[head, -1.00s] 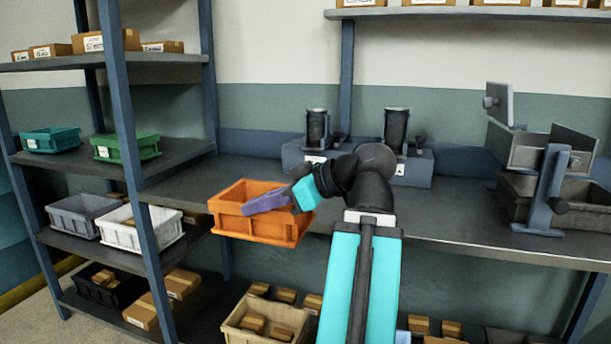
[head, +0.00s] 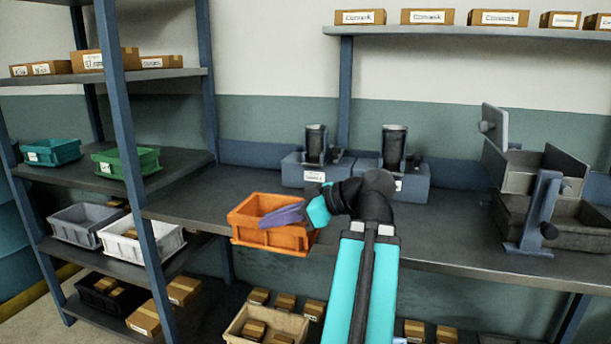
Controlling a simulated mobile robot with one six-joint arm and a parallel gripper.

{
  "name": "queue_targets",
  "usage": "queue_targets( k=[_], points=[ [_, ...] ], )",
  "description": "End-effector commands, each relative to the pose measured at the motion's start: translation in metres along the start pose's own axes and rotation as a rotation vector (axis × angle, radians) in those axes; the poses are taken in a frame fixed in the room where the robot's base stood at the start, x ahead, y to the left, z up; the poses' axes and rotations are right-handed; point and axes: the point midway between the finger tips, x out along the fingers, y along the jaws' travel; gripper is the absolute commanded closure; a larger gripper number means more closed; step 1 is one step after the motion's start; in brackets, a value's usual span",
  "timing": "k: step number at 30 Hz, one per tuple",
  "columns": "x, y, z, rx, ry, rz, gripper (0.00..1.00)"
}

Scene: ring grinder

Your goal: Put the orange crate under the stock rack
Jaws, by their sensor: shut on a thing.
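The orange crate (head: 272,237) is held by my gripper (head: 283,215), whose purple fingers are shut on it at its right side. The crate is roughly level, at the front edge of the grey bench; whether it touches the bench or hangs just above or before it I cannot tell. The inside of the crate is partly hidden by the fingers. The stock rack (head: 127,110), with blue posts and dark shelves, stands at the left. Its lowest shelf holds a black crate (head: 108,294) and small cartons.
A beige crate (head: 236,336) with cartons stands low under the bench (head: 452,218). Green, grey and white crates (head: 148,243) fill the rack's middle shelves. Two black cylinder devices (head: 393,168) and a grey machine (head: 535,190) stand on the bench. Bare bench lies between them.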

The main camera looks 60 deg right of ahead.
Motion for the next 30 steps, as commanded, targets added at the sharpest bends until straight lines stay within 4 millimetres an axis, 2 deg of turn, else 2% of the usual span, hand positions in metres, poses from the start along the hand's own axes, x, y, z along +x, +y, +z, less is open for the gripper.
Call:
queue_targets(
  k=[15,23,30],
  points=[
    [-0.003,0.019,-0.002,0.000,0.002,-0.004,1.00],
    [-0.007,0.051,0.001,-0.001,0.002,-0.003,1.00],
    [-0.004,0.049,-0.003,-0.005,0.004,-0.011,1.00]
  ],
)
